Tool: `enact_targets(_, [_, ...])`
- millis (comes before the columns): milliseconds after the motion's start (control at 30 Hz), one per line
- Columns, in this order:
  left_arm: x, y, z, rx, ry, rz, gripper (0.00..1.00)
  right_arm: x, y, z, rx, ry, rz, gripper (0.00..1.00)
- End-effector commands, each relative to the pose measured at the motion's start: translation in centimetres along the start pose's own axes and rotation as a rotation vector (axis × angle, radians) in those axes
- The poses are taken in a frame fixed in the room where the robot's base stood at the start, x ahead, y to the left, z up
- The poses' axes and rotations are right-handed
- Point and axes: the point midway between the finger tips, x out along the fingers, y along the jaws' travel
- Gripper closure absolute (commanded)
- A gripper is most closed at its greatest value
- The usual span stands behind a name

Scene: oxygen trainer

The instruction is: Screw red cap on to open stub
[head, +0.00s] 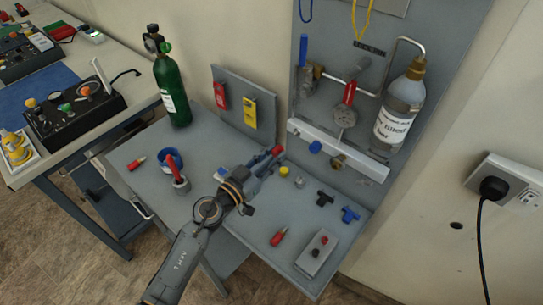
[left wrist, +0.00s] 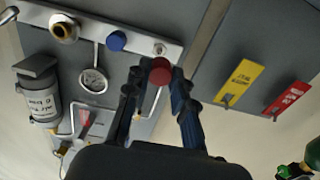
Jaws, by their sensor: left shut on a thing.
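My left gripper (head: 268,157) reaches up over the grey table and is shut on a red cap (head: 277,150). In the left wrist view the red cap (left wrist: 160,71) sits between the two fingertips (left wrist: 160,80). Just beyond it in that view is a metal open stub (left wrist: 160,48) at the end of a pale manifold bar (left wrist: 137,41). The cap looks apart from the stub, though the gap is hard to judge. In the head view the bar (head: 360,167) is on the upright panel, and I cannot make out the open stub. My right gripper is not in view.
A blue cap (head: 315,147) and a brass fitting (head: 338,162) are on the bar. A bottle (head: 401,110) and gauge (head: 344,116) are above. A green cylinder (head: 172,90) stands at the back left. Small fittings and a grey box (head: 317,253) lie on the table.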

Motion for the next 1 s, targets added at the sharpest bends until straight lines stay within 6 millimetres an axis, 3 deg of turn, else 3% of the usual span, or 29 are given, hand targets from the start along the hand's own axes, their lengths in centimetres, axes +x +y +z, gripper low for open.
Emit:
enact_targets(167, [0.0,0.0,0.0,0.000,-0.001,0.000,1.00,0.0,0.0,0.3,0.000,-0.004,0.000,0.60])
enact_targets(433, [-0.2,0.0,-0.2,-0.011,0.009,0.001,1.00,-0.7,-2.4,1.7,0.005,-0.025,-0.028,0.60])
enact_targets(1000, [5.0,-0.1,-0.1,-0.008,0.010,0.001,1.00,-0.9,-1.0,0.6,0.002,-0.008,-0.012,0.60])
